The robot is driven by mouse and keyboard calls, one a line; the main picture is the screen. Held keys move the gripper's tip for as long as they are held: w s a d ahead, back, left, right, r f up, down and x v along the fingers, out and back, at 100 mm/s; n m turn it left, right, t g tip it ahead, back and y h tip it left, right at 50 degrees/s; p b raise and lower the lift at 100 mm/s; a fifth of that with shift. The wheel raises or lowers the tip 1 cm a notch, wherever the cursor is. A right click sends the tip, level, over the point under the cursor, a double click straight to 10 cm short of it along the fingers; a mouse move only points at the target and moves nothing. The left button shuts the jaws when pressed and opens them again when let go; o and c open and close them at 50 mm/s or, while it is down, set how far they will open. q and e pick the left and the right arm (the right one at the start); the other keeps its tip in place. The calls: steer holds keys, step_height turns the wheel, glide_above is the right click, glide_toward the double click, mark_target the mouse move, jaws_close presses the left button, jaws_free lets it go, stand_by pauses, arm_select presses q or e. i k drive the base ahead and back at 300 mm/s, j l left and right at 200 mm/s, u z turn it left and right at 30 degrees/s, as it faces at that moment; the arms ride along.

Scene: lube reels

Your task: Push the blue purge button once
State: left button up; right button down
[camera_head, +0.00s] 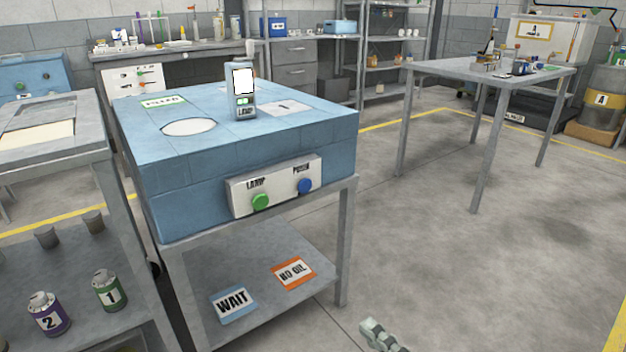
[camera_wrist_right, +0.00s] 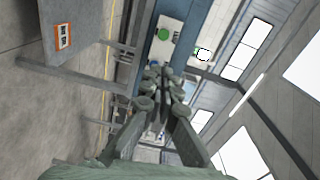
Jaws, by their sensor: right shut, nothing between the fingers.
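The blue purge button (camera_head: 305,185) is on the right of a white panel (camera_head: 275,200) on the front of a light blue cabinet (camera_head: 200,205). A green lamp button (camera_head: 260,202) is on the panel's left. My right gripper (camera_head: 372,328) is at the bottom edge of the head view, below and to the right of the panel, apart from it. In the right wrist view its fingers (camera_wrist_right: 165,85) are shut and empty, with a green button (camera_wrist_right: 163,34) beyond them. My left gripper is not in view.
A small device (camera_head: 243,92) with a bright screen stands on the cabinet top. WAIT (camera_head: 234,303) and NO OIL (camera_head: 293,272) signs lie on the shelf below. A grey table (camera_head: 440,70) is at the back right. The floor between is clear.

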mark_target(304, 186)
steer(key=i, duration=1)
